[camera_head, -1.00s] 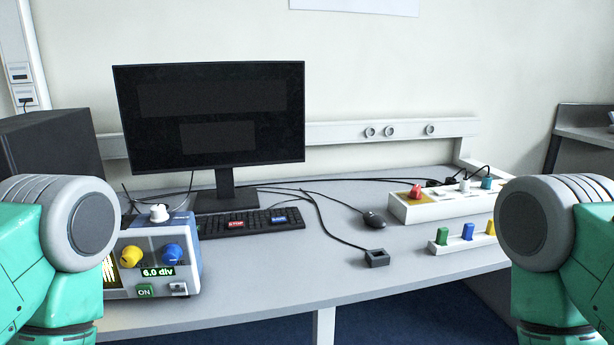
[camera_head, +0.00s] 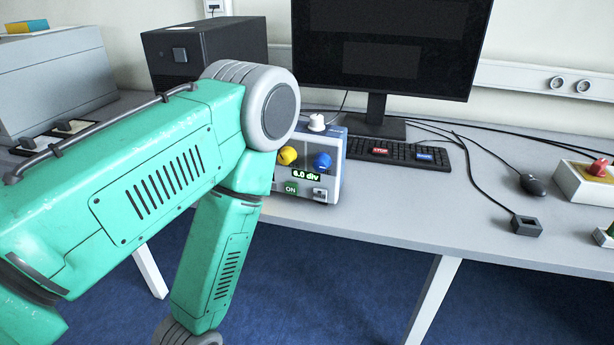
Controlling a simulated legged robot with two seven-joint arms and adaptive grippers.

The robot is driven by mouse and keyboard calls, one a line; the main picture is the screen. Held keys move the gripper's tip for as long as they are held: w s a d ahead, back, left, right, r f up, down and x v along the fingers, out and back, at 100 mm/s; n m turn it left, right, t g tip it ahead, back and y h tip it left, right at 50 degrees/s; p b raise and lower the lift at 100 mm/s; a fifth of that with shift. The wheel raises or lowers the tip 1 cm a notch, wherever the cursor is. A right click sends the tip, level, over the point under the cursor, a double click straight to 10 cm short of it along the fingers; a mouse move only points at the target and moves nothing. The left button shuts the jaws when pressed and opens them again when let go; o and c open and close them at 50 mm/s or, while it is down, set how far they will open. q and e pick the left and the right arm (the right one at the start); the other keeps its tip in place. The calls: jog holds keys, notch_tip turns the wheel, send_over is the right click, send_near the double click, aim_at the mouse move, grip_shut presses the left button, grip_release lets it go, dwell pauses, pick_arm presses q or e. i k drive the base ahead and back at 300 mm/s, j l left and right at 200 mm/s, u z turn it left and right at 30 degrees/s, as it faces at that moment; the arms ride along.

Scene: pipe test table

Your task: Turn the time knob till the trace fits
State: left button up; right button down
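A small instrument (camera_head: 333,179) with a white front and blue side stands on the table, left of the keyboard. Its front has a yellow knob (camera_head: 287,156), a blue knob (camera_head: 322,161), a display reading "6.0 div" (camera_head: 306,175) and a green ON button (camera_head: 291,188). A white knob (camera_head: 316,122) sits on top. I cannot tell which one is the time knob. My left arm covers the instrument's left part, where the trace screen is, so the trace is hidden. Neither gripper is in view.
A black monitor (camera_head: 385,45) and keyboard (camera_head: 410,154) stand behind and right. A mouse (camera_head: 532,185), a small dark box (camera_head: 526,225) and a white box with a red knob (camera_head: 585,184) are further right. The table front (camera_head: 430,215) is clear.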

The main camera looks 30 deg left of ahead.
aim_at(322, 161)
jog(key=u, duration=1.05)
